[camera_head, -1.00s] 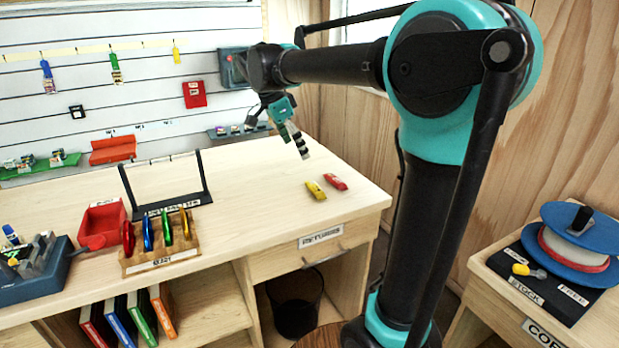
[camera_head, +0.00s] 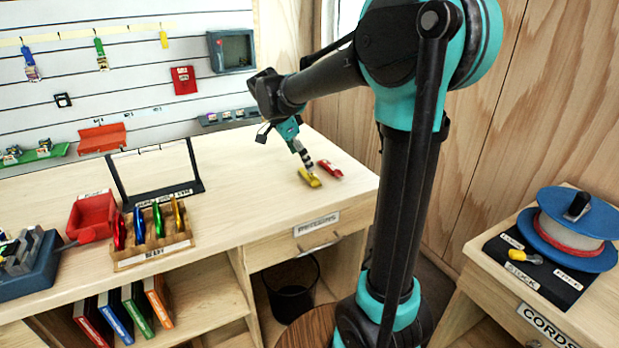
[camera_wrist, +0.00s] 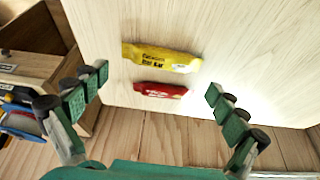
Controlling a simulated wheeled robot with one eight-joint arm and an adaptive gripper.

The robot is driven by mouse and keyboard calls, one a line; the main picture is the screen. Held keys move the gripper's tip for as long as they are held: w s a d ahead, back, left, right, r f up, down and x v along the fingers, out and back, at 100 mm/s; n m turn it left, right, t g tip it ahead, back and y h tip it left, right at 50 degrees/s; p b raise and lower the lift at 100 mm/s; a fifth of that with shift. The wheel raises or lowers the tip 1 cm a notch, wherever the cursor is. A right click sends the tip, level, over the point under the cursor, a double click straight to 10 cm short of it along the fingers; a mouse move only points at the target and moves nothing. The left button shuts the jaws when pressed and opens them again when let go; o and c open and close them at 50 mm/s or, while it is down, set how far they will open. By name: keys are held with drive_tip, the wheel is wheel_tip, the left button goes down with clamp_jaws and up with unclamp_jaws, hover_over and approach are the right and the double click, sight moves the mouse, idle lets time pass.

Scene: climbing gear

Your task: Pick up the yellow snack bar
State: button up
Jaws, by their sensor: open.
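The yellow snack bar (camera_head: 309,177) lies flat on the wooden bench top near its right end. In the wrist view the yellow bar (camera_wrist: 160,57) lies crosswise, a little beyond the fingertips and between their lines. My gripper (camera_head: 306,160) is just above the yellow bar in the head view, pointing down. Whether a finger touches the bar cannot be told.
A red bar (camera_head: 329,169) lies right beside the yellow one; it also shows in the wrist view (camera_wrist: 160,91). A black-framed stand (camera_head: 153,176), a wooden rack of carabiners (camera_head: 152,236) and a red bin (camera_head: 92,213) stand further left. The bench between is clear.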

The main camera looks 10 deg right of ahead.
sight(307, 175)
drive_tip(key=shift+x, duration=2.7)
drive_tip(key=shift+w, duration=0.1)
drive_tip(key=shift+c, duration=0.4)
drive_tip(key=c, duration=1.2)
